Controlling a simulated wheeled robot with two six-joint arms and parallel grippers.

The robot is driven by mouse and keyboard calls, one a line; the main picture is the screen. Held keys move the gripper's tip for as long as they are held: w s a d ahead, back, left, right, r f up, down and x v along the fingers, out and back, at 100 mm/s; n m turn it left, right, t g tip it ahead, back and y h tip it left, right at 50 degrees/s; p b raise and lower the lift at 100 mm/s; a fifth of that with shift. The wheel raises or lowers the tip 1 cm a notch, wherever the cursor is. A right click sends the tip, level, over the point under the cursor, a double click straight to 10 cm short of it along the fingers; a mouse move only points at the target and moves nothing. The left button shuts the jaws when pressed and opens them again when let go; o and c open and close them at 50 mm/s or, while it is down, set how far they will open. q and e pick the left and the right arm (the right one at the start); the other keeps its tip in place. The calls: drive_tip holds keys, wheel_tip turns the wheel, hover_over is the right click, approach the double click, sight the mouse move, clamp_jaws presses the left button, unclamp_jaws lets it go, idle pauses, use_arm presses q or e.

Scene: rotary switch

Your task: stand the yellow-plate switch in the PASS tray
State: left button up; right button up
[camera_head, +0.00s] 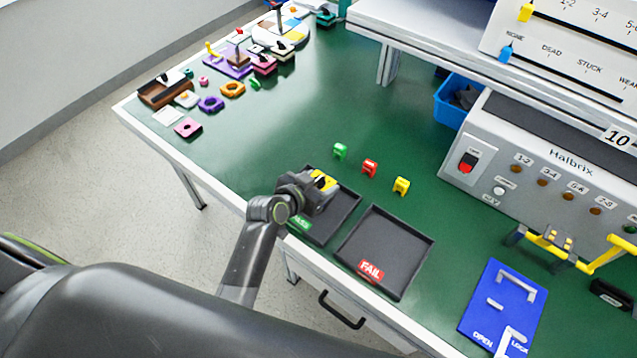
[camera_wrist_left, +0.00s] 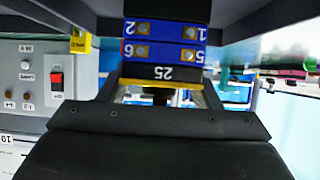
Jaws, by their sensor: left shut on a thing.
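The PASS tray (camera_head: 342,218) is a dark, shallow tray at the front edge of the green bench, left of the FAIL tray. Its green label (camera_head: 300,223) is partly hidden. My left gripper (camera_head: 318,187) is over the back left part of this tray, shut on the yellow-plate switch (camera_head: 323,180). In the left wrist view, the switch (camera_wrist_left: 162,52) shows blue blocks with numbers, a black band marked 25 and a yellow plate edge between the fingers. I cannot tell whether the switch touches the tray floor. My right gripper is not in view.
The FAIL tray (camera_head: 385,250) is empty. A blue plate (camera_head: 502,305) and the Halbrix panel (camera_head: 545,165) are at the right. Several small parts lie at the far left. The bench middle is clear.

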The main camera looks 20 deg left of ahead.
use_arm(q)
drive_tip(key=shift+f, duration=0.15)
drive_tip(key=shift+f, duration=0.2)
drive_tip(key=o, duration=1.1)
drive_tip(key=shift+r, duration=0.15)
drive_tip(key=shift+s+r, duration=0.1)
drive_tip(key=shift+s, duration=0.05)
drive_tip(key=b+v, duration=0.1)
drive_tip(key=v, duration=1)
drive_tip(key=shift+s+a+r, duration=0.1)
drive_tip(key=shift+s+r, duration=0.05)
drive_tip(key=shift+s, duration=0.2)
